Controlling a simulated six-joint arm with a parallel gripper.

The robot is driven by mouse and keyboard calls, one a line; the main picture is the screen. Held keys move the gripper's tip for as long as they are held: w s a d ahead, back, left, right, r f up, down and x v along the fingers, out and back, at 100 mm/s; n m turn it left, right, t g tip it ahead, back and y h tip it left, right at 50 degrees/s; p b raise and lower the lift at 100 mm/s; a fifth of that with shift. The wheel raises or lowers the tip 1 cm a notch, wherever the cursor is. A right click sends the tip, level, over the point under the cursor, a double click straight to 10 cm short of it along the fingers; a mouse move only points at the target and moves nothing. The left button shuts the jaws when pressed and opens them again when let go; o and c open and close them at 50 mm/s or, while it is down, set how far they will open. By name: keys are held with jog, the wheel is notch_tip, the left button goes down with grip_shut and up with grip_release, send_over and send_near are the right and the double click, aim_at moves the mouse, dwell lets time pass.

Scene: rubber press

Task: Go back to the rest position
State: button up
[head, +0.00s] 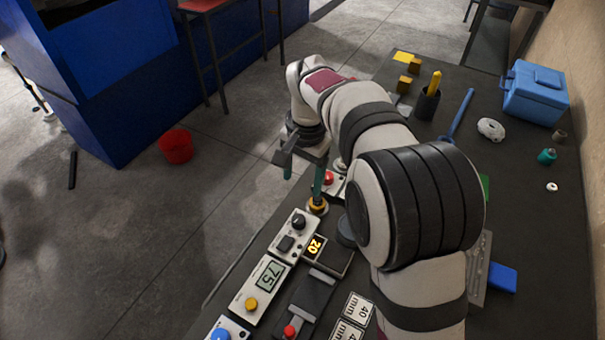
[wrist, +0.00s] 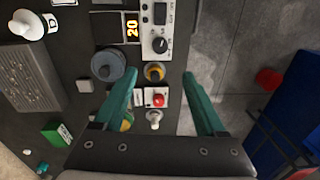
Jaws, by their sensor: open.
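My gripper (head: 303,176) hangs over the left edge of the dark workbench (head: 530,200) in the head view, with its teal fingers pointing down. In the wrist view my gripper (wrist: 160,77) has its two fingers wide apart with nothing between them. Below and between them show a yellow-orange knob (wrist: 155,72) and a red button (wrist: 158,100). The knob also shows in the head view (head: 317,206), near one fingertip; I cannot tell whether they touch. My arm hides part of the bench's middle.
Control panels with a 75 display (head: 269,276) and a 20 display (head: 315,246) line the bench's near left. A red bucket (head: 176,146) is on the floor.

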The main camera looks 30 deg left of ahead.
jog(key=shift+r, duration=0.35)
jog(key=s+d+r+m, duration=0.1)
jog(key=s+d+r, duration=0.15)
jog(key=d, duration=0.45)
jog(key=s+d+r+m, duration=0.1)
jog(key=s+d+r, duration=0.15)
jog(key=d, duration=0.45)
jog(key=s+d+r+m, duration=0.1)
jog(key=s+d+r, duration=0.1)
jog(key=s+d, duration=0.35)
jog(key=s+d+f+m+y, duration=0.1)
jog(key=s+d+f, duration=0.3)
jog(key=s+d, duration=0.5)
jog(key=s, duration=0.3)
jog(key=shift+m, duration=0.4)
